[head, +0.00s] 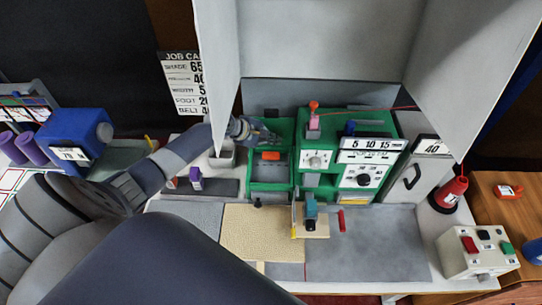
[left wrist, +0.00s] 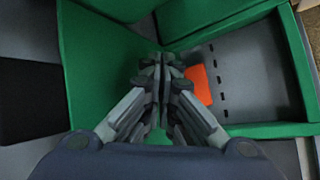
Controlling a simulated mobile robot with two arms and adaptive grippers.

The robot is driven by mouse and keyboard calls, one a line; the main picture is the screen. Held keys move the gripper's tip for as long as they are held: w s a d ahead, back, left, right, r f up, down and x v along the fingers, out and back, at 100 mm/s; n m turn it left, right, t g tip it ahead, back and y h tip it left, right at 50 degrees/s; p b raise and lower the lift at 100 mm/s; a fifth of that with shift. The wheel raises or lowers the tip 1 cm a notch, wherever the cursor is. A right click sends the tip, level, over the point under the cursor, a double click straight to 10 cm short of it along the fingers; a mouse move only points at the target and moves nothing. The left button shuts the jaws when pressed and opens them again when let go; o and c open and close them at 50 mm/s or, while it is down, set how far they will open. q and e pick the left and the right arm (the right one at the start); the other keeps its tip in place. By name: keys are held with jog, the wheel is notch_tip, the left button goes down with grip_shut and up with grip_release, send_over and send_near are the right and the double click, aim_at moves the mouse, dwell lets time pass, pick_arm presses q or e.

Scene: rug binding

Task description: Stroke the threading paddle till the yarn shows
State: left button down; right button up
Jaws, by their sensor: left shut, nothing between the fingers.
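The green machine (head: 303,133) stands at the back of the table. In its left part is a recess with a grey floor, and an orange tab (head: 270,155), which looks like the threading paddle, sits there. In the left wrist view the orange tab (left wrist: 199,86) lies just right of my fingertips, beside a row of dark slots. My left gripper (head: 262,135) is shut and empty, over the recess's back edge; it also shows in the left wrist view (left wrist: 160,70). Contact with the tab cannot be told. No yarn shows at the tab. My right gripper is not in view.
A red yarn cone (head: 450,192) stands right of the machine; a thin red strand runs above the machine. A button box (head: 478,252) is at the right front. Grey panels (head: 320,40) rise behind. The grey mat (head: 370,245) is mostly clear.

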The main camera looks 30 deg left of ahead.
pick_arm(q)
notch_tip(320, 180, up, 3)
jog(key=m+b, duration=0.1)
jog(key=m, duration=1.5)
jog(key=m+b, duration=0.2)
jog(key=m, duration=1.4)
jog(key=shift+w+r+b, duration=0.1)
jog(key=shift+r+b, duration=0.1)
jog(key=shift+b, duration=0.1)
jog(key=shift+f, duration=0.1)
jog(key=b, duration=0.6)
send_over(272, 157)
notch_tip(272, 157, down, 8)
jog(key=shift+r, duration=0.25)
jog(key=shift+w+f+b, duration=0.1)
jog(key=shift+f+b, duration=0.2)
jog(key=shift+f, duration=0.25)
